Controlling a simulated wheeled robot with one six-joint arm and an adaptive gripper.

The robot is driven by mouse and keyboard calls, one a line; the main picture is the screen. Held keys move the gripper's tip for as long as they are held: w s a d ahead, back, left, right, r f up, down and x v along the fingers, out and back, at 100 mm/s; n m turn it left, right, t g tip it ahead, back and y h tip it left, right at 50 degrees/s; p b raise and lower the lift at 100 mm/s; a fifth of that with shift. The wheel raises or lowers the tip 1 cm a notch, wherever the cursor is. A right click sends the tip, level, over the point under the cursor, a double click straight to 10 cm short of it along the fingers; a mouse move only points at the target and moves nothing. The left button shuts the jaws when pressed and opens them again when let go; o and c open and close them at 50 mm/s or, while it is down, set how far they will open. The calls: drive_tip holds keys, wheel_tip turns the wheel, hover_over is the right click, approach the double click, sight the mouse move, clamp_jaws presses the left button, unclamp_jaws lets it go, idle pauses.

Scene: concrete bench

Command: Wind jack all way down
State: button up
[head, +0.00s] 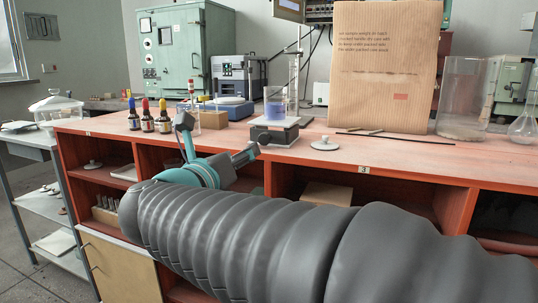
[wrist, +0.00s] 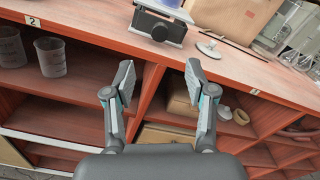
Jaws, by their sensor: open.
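The jack (head: 274,134) is a small dark lab jack with a pale top plate, standing near the front of the red bench top. A beaker of blue liquid (head: 275,106) stands on its plate. In the wrist view the jack (wrist: 160,24) is at the top centre, with a round knob on its front face. My gripper (head: 218,137) is open and empty, at the bench's front edge, left of the jack in the head view. In the wrist view its spread fingers (wrist: 159,76) are below the jack and apart from it. My arm hides part of the bench front.
A white-knobbed lid (head: 324,143) lies right of the jack, near a dark rod (head: 395,138). A cardboard sheet (head: 385,67) stands behind. Dropper bottles (head: 147,118) stand left. Open shelves lie below the bench edge, with beakers (wrist: 50,57) in one.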

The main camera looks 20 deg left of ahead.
sight(263, 140)
drive_tip(key=shift+s, duration=0.1)
drive_tip(key=w+m+p, duration=0.1)
drive_tip(key=w, duration=0.3)
drive_tip(key=w+m+p, duration=0.1)
drive_tip(key=w+m, duration=0.1)
drive_tip(key=w, duration=0.1)
drive_tip(key=w+d+m+p, duration=0.1)
drive_tip(key=w, duration=0.3)
drive_tip(key=shift+w+f+m, duration=0.1)
drive_tip(key=shift+w+m, duration=0.2)
clamp_jaws()
idle(0.4)
